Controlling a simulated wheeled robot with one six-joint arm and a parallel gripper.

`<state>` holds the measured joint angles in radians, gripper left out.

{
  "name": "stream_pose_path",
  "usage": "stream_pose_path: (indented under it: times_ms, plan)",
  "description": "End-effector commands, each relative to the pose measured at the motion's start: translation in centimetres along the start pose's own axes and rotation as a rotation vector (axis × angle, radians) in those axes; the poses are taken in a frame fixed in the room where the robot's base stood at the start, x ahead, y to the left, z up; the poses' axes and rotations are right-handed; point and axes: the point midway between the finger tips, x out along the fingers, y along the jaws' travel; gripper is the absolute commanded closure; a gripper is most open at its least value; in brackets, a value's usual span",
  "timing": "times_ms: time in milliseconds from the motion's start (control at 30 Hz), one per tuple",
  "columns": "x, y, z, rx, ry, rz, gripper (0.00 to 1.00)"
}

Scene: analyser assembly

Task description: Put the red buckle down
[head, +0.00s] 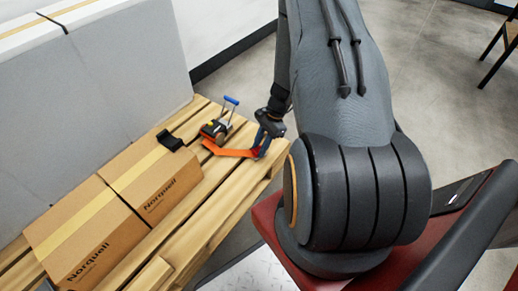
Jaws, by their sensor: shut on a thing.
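My gripper (264,142) is low over the right side of the wooden pallet, at the end of my dark arm. It is shut on the red buckle (230,152), an orange-red, flat, angled piece that stretches left from the jaws. The buckle lies over or just above the pallet slats; I cannot tell if it touches them. The exact grip is small and partly hidden by the gripper.
A strapping tool with a blue handle (231,100) stands just behind the buckle. A small black piece (169,141) lies left of it. Cardboard boxes (150,180) fill the pallet's left part, with large grey blocks (100,90) behind. Bare slats (215,195) show in front.

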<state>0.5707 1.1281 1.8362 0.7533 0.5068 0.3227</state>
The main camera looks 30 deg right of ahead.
Motion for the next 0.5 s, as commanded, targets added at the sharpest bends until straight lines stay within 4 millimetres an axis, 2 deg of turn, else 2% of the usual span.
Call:
stream_pose_path:
  times_ms: [367,400,467,500]
  plan:
    - [0.35,-0.05,-0.19,0.0,0.001,-0.001,0.97]
    - [0.28,-0.06,-0.17,-0.001,0.001,-0.001,0.67]
    - [0.26,-0.05,-0.16,-0.001,0.001,-0.001,0.57]
    - [0.26,-0.05,-0.16,-0.001,0.001,-0.001,0.55]
